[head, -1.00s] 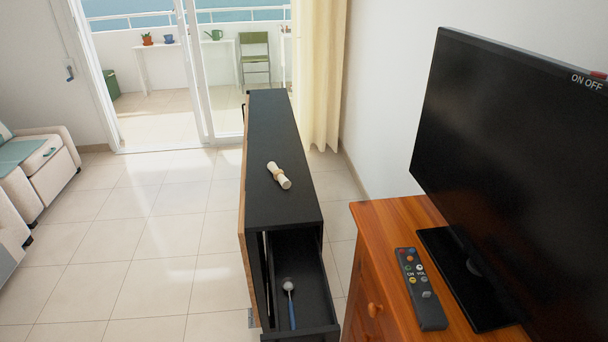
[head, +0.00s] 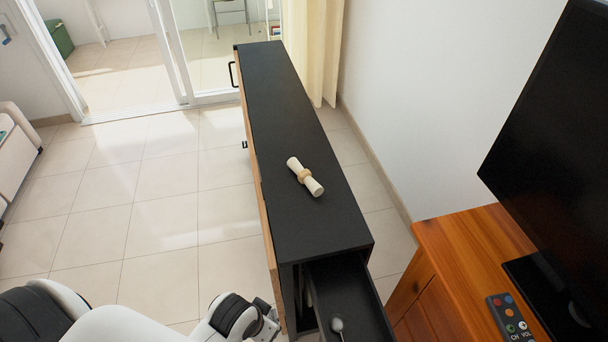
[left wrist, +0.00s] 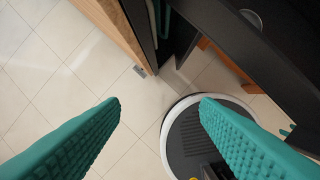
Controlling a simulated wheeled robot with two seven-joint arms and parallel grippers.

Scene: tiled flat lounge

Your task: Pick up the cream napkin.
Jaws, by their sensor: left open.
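The cream napkin (head: 305,176) is rolled up, with a tan ring around its middle. It lies at a slant on the black top of a long narrow cabinet (head: 290,110) in the head view. The left wrist view does not show it. My left arm comes in along the bottom of the head view, left of the cabinet's near end, short of the napkin. In the left wrist view my left gripper (left wrist: 160,104) has its two teal fingers wide apart with nothing between them. My right gripper is in neither view.
An open drawer (head: 366,292) juts from the cabinet's near end, with a spoon-like utensil (head: 337,325) inside. At right, a wooden chest (head: 470,250) holds a television (head: 555,150) and a remote (head: 508,318). Tiled floor (head: 150,220) left of the cabinet is clear.

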